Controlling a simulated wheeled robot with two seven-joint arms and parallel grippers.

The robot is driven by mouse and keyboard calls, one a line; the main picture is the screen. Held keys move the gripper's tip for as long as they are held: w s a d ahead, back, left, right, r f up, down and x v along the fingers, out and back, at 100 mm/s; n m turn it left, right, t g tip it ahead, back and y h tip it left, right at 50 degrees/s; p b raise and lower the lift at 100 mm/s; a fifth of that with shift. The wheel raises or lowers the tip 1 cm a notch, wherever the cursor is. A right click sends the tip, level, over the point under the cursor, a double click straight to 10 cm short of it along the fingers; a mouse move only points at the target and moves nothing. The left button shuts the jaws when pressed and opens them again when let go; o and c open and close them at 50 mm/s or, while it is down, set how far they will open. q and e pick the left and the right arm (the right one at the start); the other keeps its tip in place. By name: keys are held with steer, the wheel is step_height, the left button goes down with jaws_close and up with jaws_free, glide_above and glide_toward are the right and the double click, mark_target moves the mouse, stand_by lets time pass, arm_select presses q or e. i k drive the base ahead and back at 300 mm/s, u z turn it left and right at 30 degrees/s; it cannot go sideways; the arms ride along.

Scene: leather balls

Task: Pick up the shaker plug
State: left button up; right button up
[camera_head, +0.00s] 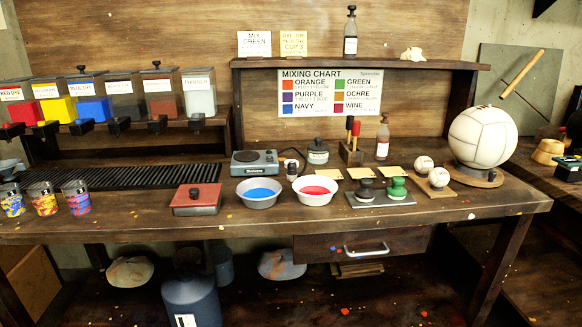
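No object is clearly recognizable as the shaker plug. Three cups with colourful patterned sides (45,199) stand at the left front of the bench. Neither of my grippers is in view.
A blue-dye bowl (260,192), a red-dye bowl (316,190) and a red flat box with a knob (196,199) line the bench front. A large white ball (482,137) stands at right. Dye dispensers (103,97) fill the back left. The bench's front edge is mostly clear.

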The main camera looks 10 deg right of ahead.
mark_target(292, 173)
steer(key=z, duration=1.9)
steer(key=i, duration=1.75)
steer(key=u, duration=1.75)
